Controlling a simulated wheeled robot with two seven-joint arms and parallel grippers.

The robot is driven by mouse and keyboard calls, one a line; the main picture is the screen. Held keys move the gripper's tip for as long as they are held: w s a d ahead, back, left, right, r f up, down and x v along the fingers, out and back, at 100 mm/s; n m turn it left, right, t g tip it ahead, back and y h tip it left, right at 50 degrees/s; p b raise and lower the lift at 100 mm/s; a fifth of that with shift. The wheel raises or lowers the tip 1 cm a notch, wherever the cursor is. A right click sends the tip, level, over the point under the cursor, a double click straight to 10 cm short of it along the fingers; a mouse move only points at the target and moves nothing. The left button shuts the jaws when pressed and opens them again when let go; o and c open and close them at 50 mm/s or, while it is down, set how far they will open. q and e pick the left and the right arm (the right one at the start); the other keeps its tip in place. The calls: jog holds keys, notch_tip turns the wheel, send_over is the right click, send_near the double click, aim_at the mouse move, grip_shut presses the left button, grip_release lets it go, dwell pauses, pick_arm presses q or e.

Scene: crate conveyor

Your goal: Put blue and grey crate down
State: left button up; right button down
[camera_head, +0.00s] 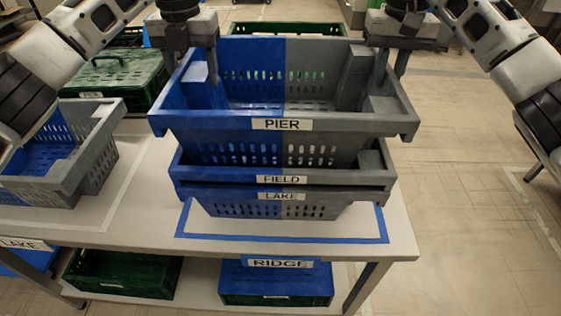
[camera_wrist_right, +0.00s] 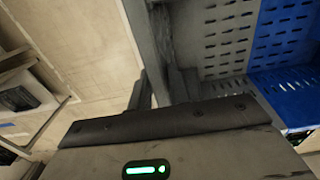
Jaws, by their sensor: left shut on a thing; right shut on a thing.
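The blue and grey crate labelled PIER (camera_head: 345,125) is upright, directly above a stack of two like crates, FIELD (camera_head: 350,180) and LAKE (camera_head: 345,196). I cannot tell whether PIER rests on FIELD. My left gripper (camera_head: 205,80) is shut on its blue left side wall. My right gripper (camera_head: 385,75) is shut on its grey right side wall. In the right wrist view the crate's slotted floor (camera_wrist_right: 228,40) shows beside my right gripper (camera_wrist_right: 155,90).
The stack stands inside a blue tape outline (camera_head: 290,239) on a light table (camera_head: 400,230). Another blue and grey crate (camera_head: 95,165) sits at the left. A green lidded crate (camera_head: 115,80) is behind it. More crates, including RIDGE (camera_head: 275,285), lie on the lower shelf.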

pick_arm(q)
jog(key=shift+a+f, duration=0.1)
jog(key=shift+f, duration=0.1)
pick_arm(e)
jog(key=shift+f, duration=0.15)
pick_arm(q)
jog(key=shift+f, duration=0.15)
pick_arm(e)
jog(key=shift+f, duration=0.15)
